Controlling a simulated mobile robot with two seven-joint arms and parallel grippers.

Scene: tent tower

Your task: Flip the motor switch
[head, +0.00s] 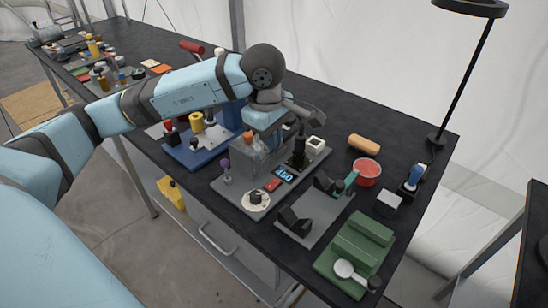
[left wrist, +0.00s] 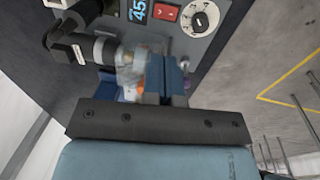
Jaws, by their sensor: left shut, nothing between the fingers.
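A red rocker switch (head: 272,184), which I take for the motor switch, sits on a grey machine base (head: 233,190). It is between a blue display (head: 285,174) and a white dial (head: 256,200). In the left wrist view the switch (left wrist: 166,12) is at the top, between the display (left wrist: 138,10) and the dial (left wrist: 200,17). My left gripper (left wrist: 166,60) is shut and empty, apart from the switch. In the head view it hangs over the back part of the machine, its fingertips hard to make out. My right gripper is in neither view.
A purple-knobbed lever (head: 224,165) stands at the machine's left edge. A clear vessel (left wrist: 130,68) is close beside my left fingers. A grey fixture (head: 315,212), green block (head: 357,245) and red bowl (head: 367,173) lie to the right. A lamp (head: 440,135) stands at the right edge.

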